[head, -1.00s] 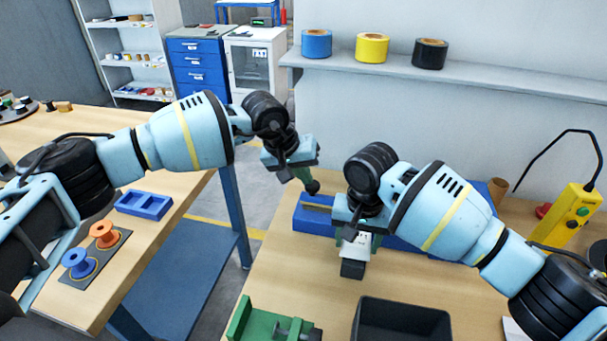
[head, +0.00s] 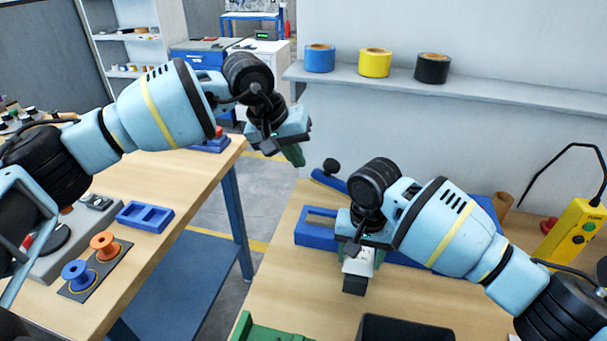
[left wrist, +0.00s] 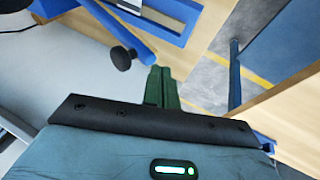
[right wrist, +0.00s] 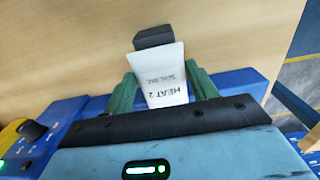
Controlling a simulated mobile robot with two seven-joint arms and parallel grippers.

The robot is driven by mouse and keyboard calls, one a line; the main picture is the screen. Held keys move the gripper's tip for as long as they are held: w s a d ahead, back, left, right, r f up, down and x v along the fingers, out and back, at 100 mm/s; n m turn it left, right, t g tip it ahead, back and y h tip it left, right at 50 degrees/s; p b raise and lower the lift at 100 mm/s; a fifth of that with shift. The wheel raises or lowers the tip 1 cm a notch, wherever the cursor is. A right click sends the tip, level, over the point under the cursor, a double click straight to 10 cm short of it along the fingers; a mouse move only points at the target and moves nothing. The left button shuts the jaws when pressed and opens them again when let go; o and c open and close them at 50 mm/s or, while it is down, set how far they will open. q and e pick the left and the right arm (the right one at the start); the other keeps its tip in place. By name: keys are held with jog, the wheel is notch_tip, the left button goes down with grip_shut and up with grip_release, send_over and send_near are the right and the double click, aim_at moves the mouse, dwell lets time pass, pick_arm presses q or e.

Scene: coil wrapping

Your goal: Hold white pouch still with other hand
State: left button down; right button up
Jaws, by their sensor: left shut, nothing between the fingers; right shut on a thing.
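The white pouch (head: 358,265) shows below my right gripper (head: 366,246) in the head view, over the table in front of the blue sealer (head: 316,236). In the right wrist view the pouch (right wrist: 163,78) has printed text and a dark block at its far end. The green fingers of my right gripper (right wrist: 163,92) are shut on it. My left gripper (head: 296,156) is shut and empty, raised left of the sealer. Its green fingers (left wrist: 162,85) meet in the left wrist view. The sealer's black knob (head: 331,165) is beside it, apart, on a raised blue lever.
A black bin (head: 405,328) and a green fixture (head: 268,328) stand at the table's front. A yellow control box (head: 575,230) stands at the right. Tape rolls (head: 375,63) sit on the shelf. A gap separates this table from the left bench (head: 175,180).

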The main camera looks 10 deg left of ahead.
jog(key=shift+f, duration=0.1)
pick_arm(q)
jog(key=v, duration=0.3)
jog(key=shift+s+r, duration=0.1)
jog(key=shift+r, duration=0.3)
dwell(0.4)
pick_arm(e)
jog(key=o, duration=1.1)
notch_tip(320, 180, up, 12)
jog(key=shift+r, duration=0.15)
